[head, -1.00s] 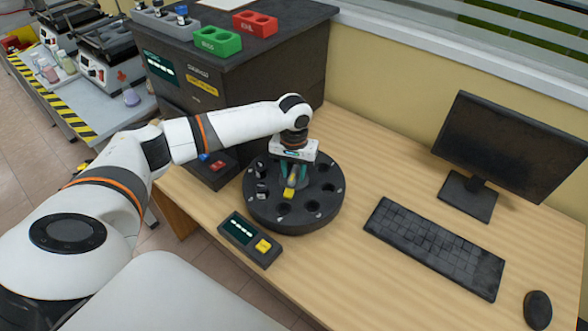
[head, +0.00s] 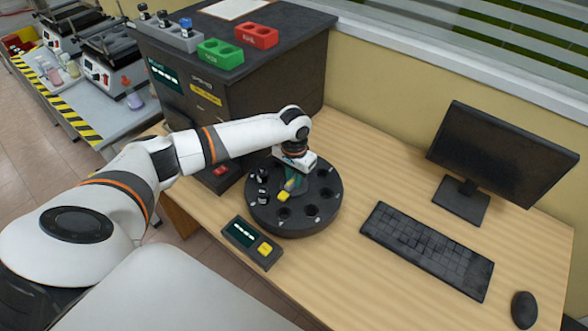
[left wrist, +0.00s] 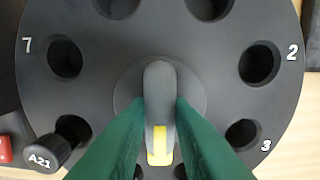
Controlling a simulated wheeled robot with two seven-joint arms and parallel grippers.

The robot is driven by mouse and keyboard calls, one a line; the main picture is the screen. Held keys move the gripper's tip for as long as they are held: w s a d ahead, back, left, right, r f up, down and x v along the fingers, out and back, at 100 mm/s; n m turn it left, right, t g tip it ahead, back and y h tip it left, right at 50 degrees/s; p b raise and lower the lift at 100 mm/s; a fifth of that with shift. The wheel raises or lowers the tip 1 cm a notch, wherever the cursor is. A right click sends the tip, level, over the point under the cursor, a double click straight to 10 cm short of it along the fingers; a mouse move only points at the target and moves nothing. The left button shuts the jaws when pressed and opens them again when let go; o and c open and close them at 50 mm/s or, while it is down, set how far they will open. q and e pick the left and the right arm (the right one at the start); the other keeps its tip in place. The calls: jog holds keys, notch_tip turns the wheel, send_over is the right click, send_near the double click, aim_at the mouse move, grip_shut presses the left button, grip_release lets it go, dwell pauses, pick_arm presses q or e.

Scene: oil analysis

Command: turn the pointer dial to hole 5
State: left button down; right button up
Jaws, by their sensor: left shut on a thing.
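The pointer dial (left wrist: 158,90) is a grey bar with a yellow tip, at the middle of a round black disk (left wrist: 90,105) with holes. In the left wrist view it points straight down. In the head view its yellow tip (head: 283,196) points toward the near side, slightly left. My left gripper (head: 293,182) is over the disk's middle, its green fingers (left wrist: 160,105) shut on the pointer from both sides. Numbers 7, 2 and 3 show beside holes. The holes below the tip are mostly hidden by the fingers, and no 5 is readable. My right gripper is out of view.
A black-capped vial marked A21 (left wrist: 45,153) stands in a hole beside the pointer. A small display box with a yellow button (head: 264,249) lies in front of the disk. A keyboard (head: 427,250) is to the right; a dark cabinet (head: 230,110) stands behind.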

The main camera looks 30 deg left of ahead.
pick_arm(q)
jog(key=shift+r+m+p, duration=0.2)
jog(key=shift+m+p, duration=0.6)
jog(key=shift+m, duration=0.4)
jog(key=shift+f+m+p, duration=0.1)
jog(key=shift+m+p, duration=0.4)
jog(key=shift+m, duration=0.6)
jog(key=c, duration=1.3)
grip_release()
notch_tip(320, 180, up, 12)
jog(key=shift+b, duration=0.9)
jog(key=shift+f, duration=0.1)
